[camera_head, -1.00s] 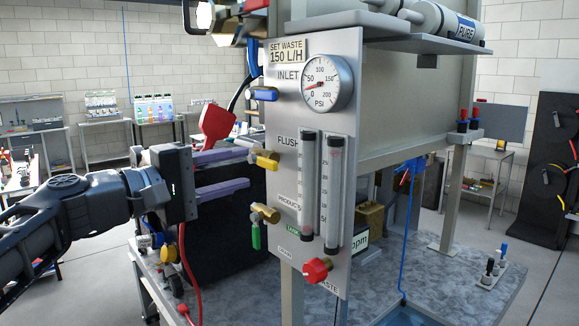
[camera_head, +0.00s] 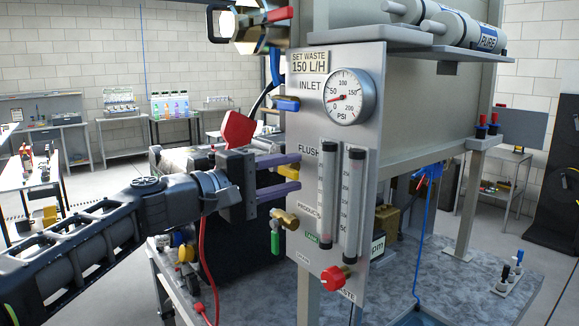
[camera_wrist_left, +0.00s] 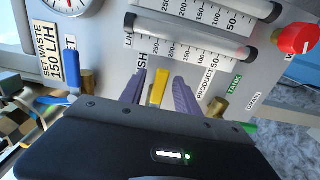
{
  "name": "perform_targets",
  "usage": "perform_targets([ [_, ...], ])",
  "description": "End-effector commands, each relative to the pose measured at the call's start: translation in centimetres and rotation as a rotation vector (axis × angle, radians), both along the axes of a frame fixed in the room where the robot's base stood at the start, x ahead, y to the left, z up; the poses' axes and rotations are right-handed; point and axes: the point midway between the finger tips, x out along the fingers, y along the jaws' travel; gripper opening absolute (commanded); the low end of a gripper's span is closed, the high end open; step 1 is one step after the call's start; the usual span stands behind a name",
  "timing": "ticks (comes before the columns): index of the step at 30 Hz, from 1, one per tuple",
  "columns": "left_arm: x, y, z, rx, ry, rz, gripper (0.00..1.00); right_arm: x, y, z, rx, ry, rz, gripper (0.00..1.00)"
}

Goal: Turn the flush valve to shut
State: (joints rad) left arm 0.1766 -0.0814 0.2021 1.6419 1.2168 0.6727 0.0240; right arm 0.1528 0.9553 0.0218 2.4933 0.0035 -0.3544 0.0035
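The flush valve has a yellow handle (camera_head: 288,171) on the left edge of the grey panel (camera_head: 349,90), beside the FLUSH label. My left gripper (camera_head: 296,172) is open, its purple fingers above and below the handle. In the left wrist view the yellow handle (camera_wrist_left: 159,88) stands between the two fingers of the gripper (camera_wrist_left: 161,88), with narrow gaps showing. The fingers partly hide the valve body. My right gripper is not in view.
A blue inlet handle (camera_head: 286,104) is above and a green handle (camera_head: 275,242) below on the same edge. A red knob (camera_head: 333,279) is at the panel's bottom. Two flow tubes (camera_head: 352,205) and a pressure gauge (camera_head: 349,96) are on the panel face.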

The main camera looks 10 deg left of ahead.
Motion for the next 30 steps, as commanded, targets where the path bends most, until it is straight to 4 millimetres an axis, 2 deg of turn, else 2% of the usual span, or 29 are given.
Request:
perform_targets([
  [10,0.49,-0.42,-0.04,0.0,0.0,0.001,0.38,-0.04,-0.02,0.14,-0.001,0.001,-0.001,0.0],
  [24,0.48,-0.4,-0.04,0.0,0.0,0.001,0.01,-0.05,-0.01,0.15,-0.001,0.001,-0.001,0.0],
  [30,0.47,-0.39,-0.05,0.0,0.0,0.001,0.0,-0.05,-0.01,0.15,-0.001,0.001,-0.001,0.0],
])
